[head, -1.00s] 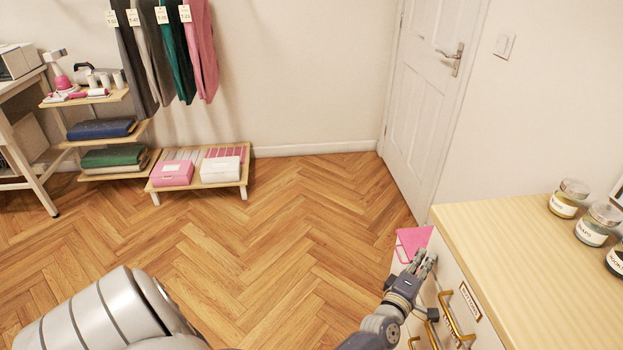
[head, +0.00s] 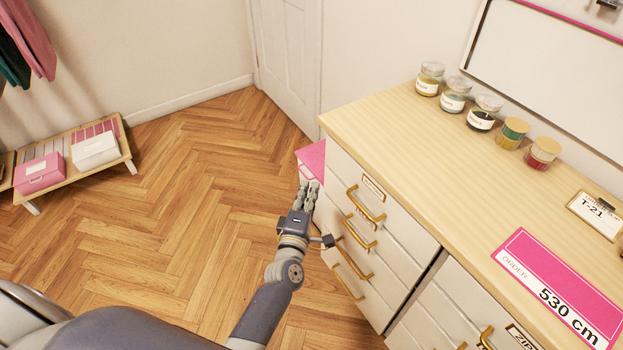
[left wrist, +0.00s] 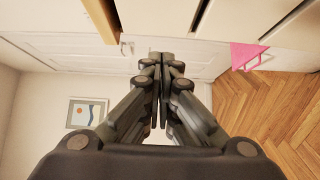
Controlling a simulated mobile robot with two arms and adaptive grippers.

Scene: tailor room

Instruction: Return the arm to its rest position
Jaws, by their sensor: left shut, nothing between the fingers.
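My left gripper (head: 308,188) is shut and empty. In the head view it is beside the left end of the drawer cabinet (head: 345,175), pointing away from me, close to the drawer fronts. In the left wrist view its fingers (left wrist: 163,65) meet at the tips with nothing between them. A pink item (head: 313,158) shows just beyond the gripper at the cabinet's far end; it also shows in the left wrist view (left wrist: 245,54). My right gripper is not in view.
The cabinet top (head: 420,140) holds several jars (head: 483,112), a pink order sheet (head: 560,285) and a T-21 label (head: 597,214). Brass drawer handles (head: 366,205) stick out near the gripper. A low shelf with boxes (head: 95,150) stands at the left. The wooden floor (head: 200,190) between is clear.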

